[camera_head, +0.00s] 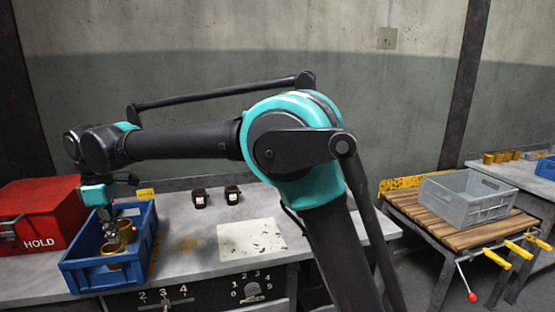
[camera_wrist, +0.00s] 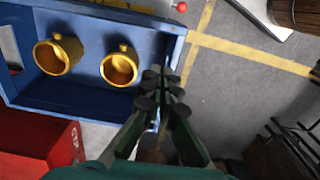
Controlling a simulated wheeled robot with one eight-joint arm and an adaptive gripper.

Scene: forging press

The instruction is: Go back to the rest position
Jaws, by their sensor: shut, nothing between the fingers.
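My gripper (camera_head: 110,228) is shut and empty, pointing down at the blue crate (camera_head: 152,236) on the left part of the bench in the head view. In the wrist view my gripper (camera_wrist: 162,90) shows with its fingertips together by the crate's wall (camera_wrist: 88,108). Two brass cup-like parts lie inside the crate: one (camera_wrist: 58,56) at left and one (camera_wrist: 119,67) nearer my fingers. Both parts also show in the head view, partly behind my fingers. Whether my fingertips touch the crate's rim, I cannot tell.
A red box marked HOLD (camera_head: 38,215) stands left of the crate. Two small black items (camera_head: 232,195) and a pale plate (camera_head: 251,241) lie on the grey bench (camera_head: 200,262). A grey crate (camera_head: 468,197) sits on a wooden-topped table (camera_head: 412,207) at right. Several brass parts stand far right.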

